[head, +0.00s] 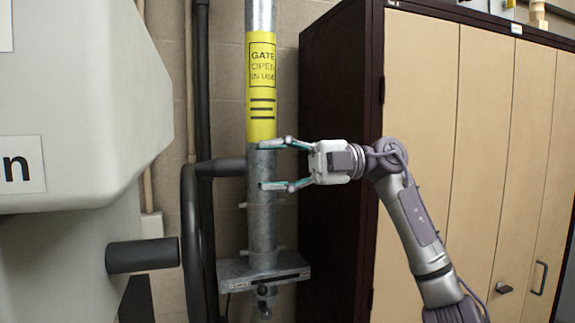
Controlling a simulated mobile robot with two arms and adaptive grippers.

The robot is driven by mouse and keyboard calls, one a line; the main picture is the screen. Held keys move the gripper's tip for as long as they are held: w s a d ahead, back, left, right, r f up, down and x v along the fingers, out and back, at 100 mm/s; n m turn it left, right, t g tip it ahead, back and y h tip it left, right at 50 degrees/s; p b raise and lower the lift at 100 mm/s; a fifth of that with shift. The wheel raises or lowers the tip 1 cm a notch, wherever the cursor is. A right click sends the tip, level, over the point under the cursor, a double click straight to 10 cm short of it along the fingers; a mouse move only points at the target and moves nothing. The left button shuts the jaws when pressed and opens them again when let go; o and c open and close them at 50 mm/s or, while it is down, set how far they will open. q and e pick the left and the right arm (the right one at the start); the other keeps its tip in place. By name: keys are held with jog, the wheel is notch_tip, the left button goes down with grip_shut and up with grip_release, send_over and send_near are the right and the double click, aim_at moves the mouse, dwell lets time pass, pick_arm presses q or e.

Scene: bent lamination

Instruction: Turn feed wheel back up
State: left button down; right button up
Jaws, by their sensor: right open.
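A black wheel-like rim (189,240) shows near edge-on at the left centre, beside the grey machine. A black bar (222,168) runs from its top to the right, reaching the metal pole in the picture. A short black cylindrical grip (142,255) sticks out between the machine and the rim. My right gripper (264,165) is open, its two fingers pointing left, one above the other, in front of the pole. Nothing is visible between the fingers except the pole surface; I cannot tell whether they touch it. My left gripper is not in view.
The large grey machine body (80,100) fills the left. The upright metal pole (262,215) carries a yellow sign (261,90) and ends at a metal bracket (265,270). A dark cabinet with tan doors (485,120) stands behind my right arm.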

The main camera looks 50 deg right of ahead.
jog(key=shift+v, duration=1.2)
